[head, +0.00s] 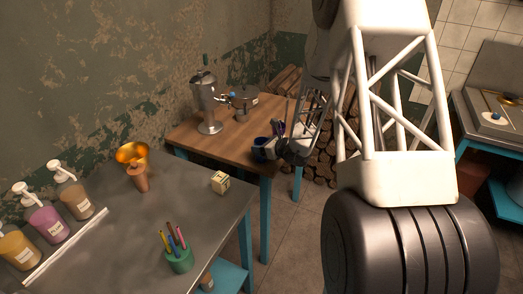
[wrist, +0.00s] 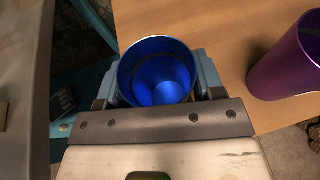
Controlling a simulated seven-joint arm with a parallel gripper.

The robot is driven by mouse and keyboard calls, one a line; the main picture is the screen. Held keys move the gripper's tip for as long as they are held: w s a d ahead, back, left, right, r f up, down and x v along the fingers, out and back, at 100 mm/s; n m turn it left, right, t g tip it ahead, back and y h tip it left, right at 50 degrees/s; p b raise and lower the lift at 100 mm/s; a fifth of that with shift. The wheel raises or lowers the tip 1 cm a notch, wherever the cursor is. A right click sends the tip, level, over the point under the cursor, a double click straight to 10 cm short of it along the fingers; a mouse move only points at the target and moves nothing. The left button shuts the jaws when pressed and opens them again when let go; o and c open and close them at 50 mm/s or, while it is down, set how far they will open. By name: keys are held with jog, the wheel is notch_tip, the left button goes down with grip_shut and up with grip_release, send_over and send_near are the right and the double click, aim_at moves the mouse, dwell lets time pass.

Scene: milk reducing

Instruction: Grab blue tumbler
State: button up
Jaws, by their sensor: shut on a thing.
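The blue tumbler (wrist: 158,75) is in the middle of the wrist view, its open rim facing the camera and its inside empty. My gripper (wrist: 158,92) is shut on it, with a finger against each side. In the head view the blue tumbler (head: 259,148) is small and dark at the front edge of the wooden table (head: 222,138), partly hidden by my gripper (head: 268,149). I cannot tell whether its base touches the table.
A purple tumbler (wrist: 288,62) stands right of the blue one in the wrist view. A metal pot (head: 208,103) and a smaller moka pot (head: 242,103) stand farther back. The grey table (head: 150,235) holds bottles, a green pencil cup (head: 179,259) and a small cube (head: 220,183).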

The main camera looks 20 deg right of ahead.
aim_at(256, 139)
jog(key=shift+r, duration=0.1)
jog(key=shift+r, duration=1.55)
jog(key=shift+s+r, duration=0.2)
jog(key=shift+s, duration=0.15)
jog(key=s+a+r, duration=0.1)
jog(key=s+a, duration=0.1)
jog(key=s, duration=1.3)
jog(key=shift+a+r, duration=0.15)
jog(key=shift+s, duration=0.1)
